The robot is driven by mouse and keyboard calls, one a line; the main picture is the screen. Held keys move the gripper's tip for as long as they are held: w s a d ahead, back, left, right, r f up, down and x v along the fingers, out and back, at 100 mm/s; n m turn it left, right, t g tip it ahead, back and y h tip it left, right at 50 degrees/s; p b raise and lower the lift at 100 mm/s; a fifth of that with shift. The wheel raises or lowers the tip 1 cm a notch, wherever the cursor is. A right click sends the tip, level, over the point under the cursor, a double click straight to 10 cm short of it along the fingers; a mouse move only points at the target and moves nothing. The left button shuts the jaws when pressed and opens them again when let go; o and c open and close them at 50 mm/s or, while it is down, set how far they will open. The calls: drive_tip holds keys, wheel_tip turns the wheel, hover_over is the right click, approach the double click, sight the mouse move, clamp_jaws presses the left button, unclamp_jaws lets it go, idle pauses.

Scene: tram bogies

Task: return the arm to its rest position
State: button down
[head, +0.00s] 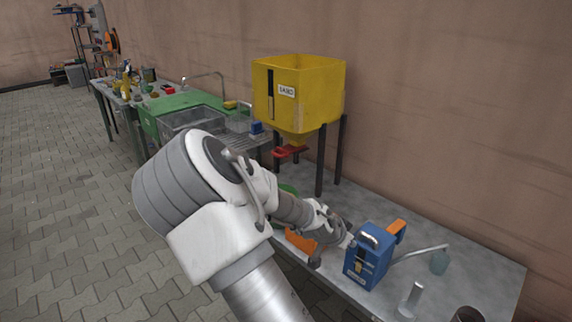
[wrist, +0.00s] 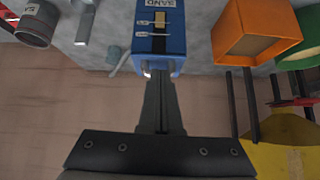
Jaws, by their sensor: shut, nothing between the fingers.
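My gripper (wrist: 160,82) shows in the wrist view with its two dark fingers shut together and nothing between them. Its tips are close to the edge of a blue box (wrist: 172,42) labelled SAND; I cannot tell whether they touch it. In the head view my arm reaches over the grey table (head: 455,262), and its far end is next to the blue box (head: 366,262). The fingertips are hard to make out there. The blue box stands upright, with a handle on top and a bent spout to the right.
A yellow SAND hopper (head: 322,95) on dark legs stands behind my arm, with a red part (head: 289,151) below. An orange container (head: 300,241) is beside my wrist. A metal cylinder (head: 411,299) and a dark can (head: 467,314) stand at front right. A green sink unit (head: 180,103) lies farther back.

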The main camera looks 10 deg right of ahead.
drive_tip(key=s+a+r+n+y+p, duration=0.45)
drive_tip(key=s+a+r+y, duration=0.45)
drive_tip(key=a+r, duration=0.5)
drive_tip(key=s+a+r+n+t+h+p, duration=0.1)
drive_tip(key=s+a+r+n+p, duration=0.1)
drive_tip(key=s+r+n, duration=0.6)
drive_tip(key=s+r, duration=0.7)
drive_tip(key=shift+s+h, duration=0.3)
drive_tip(key=shift+h, duration=0.1)
